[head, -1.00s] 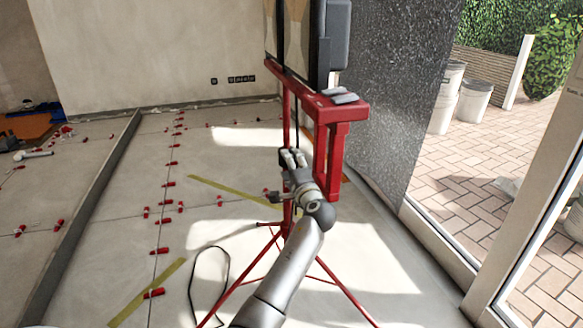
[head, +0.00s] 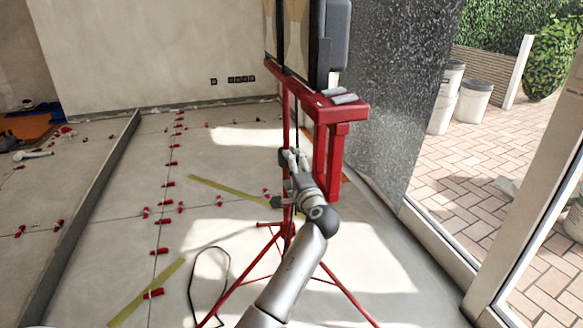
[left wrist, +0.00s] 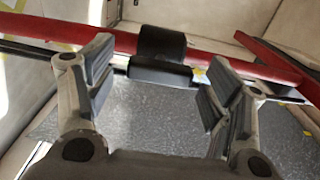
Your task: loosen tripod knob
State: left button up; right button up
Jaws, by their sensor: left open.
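The red tripod (head: 333,165) stands on the floor in the middle of the head view, with its legs spread. A dark knob (head: 284,156) sits at its upright, just left of my fingertips. In the left wrist view the black knob (left wrist: 161,43) shows on a red tube (left wrist: 118,40), with a black block below it. My left gripper (head: 294,159) is open and empty, its fingers pointing at the upright. In the left wrist view its two fingers (left wrist: 164,68) are spread to either side of the knob, apart from it. My right gripper is not in view.
A dark speckled slab (head: 395,100) stands right of the tripod. Small grey items (head: 338,96) lie on the red top bar. A black cable loop (head: 210,285) lies on the floor, left of the legs. Red levelling clips (head: 165,202) dot the tiles.

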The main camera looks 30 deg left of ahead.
pick_arm(q)
jog(key=v, duration=1)
